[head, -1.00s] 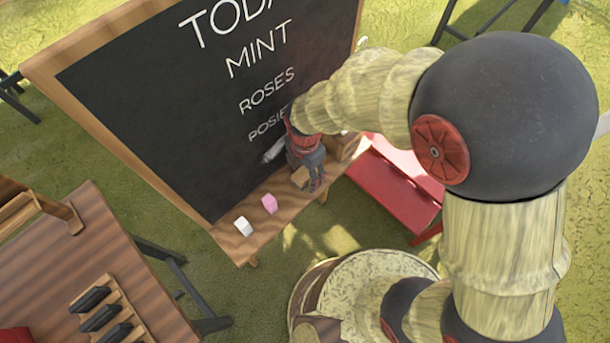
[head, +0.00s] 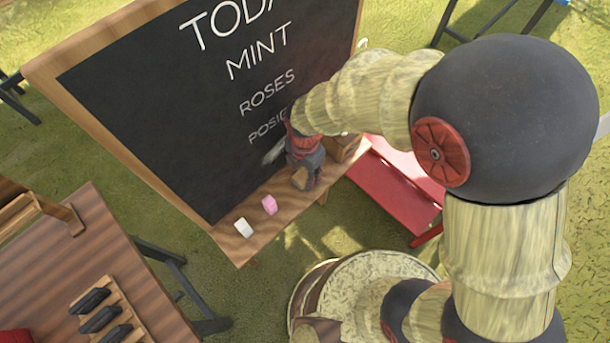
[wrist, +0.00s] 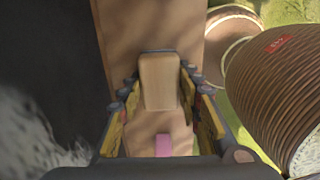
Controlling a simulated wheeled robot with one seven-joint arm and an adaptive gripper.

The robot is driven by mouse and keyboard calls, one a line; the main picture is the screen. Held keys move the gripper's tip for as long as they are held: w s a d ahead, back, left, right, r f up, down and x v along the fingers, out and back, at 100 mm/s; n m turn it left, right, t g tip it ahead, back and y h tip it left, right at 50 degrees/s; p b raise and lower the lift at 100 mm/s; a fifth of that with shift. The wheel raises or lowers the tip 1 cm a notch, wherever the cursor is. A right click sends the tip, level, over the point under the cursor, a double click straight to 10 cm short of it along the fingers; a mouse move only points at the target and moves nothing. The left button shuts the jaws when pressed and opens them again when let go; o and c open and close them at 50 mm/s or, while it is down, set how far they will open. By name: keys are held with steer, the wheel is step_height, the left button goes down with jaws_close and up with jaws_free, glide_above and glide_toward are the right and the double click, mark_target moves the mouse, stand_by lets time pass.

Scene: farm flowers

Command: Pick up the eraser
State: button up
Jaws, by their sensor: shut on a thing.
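The eraser (wrist: 158,82) is a small tan wooden block between my gripper's two fingers in the wrist view. It also shows at the gripper's tip in the head view (head: 300,180), partly covered by the fingers. My gripper (head: 306,182) is shut on the eraser, over the wooden ledge of the chalkboard. In the wrist view my gripper (wrist: 160,105) has a finger on each side of the block. I cannot tell if the block touches the ledge.
The chalkboard (head: 180,110) rises behind the ledge (head: 240,248). A pink block (head: 269,204) and a white block (head: 243,228) lie on the ledge to the left. A wooden box (head: 345,147) is to the right. A red bench (head: 400,190) and a wooden table (head: 60,260) stand nearby.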

mark_target(303, 176)
steer(key=shift+r, duration=0.4)
steer(key=r, duration=0.1)
steer(key=r+p, duration=0.2)
steer(key=shift+s+a+r, duration=0.25)
steer(key=shift+r, duration=0.05)
steer(key=s+a+r+p, duration=0.4)
steer(key=s+a+r, duration=0.2)
steer(key=s, duration=0.5)
steer(key=shift+s+a+r, duration=0.2)
steer(key=shift+s+r, duration=0.15)
steer(key=shift+r, duration=1)
